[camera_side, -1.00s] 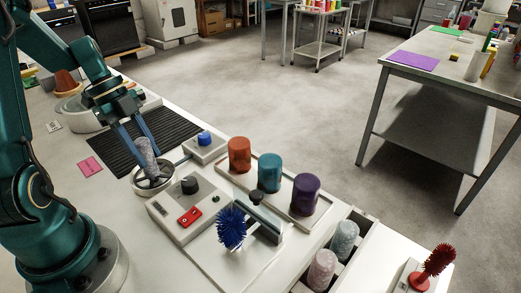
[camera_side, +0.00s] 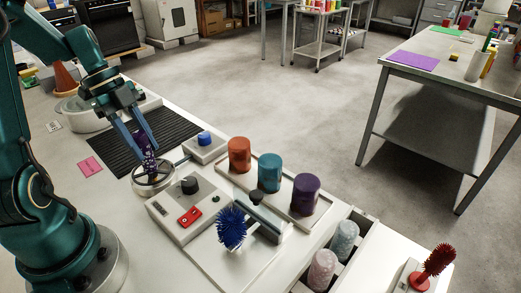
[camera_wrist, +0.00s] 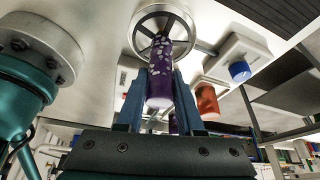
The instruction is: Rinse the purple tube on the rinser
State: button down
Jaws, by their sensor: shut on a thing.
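The purple tube (camera_side: 147,158) is upright or nearly so, with white specks on its purple wall. My gripper (camera_side: 142,139) is shut on it, one finger on each side. The tube's lower end is at the rinser (camera_side: 152,187), a round metal ring with spokes. In the wrist view the tube (camera_wrist: 160,72) shows white patches and its far end lies over the rinser's ring (camera_wrist: 140,37). I cannot tell whether it touches the spokes. My gripper's fingers (camera_wrist: 159,92) flank its near part.
A control box (camera_side: 180,215) with black knob and red switch stands close right of the rinser; a blue-button box (camera_side: 204,147) stands behind. Orange (camera_side: 240,155), teal (camera_side: 270,173) and purple (camera_side: 306,195) cylinders stand on a tray. A blue brush (camera_side: 231,228) is in front. The ribbed mat (camera_side: 180,125) is clear.

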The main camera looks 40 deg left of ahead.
jog(key=shift+r, duration=1)
dwell(0.3)
jog(key=shift+r, duration=1.45)
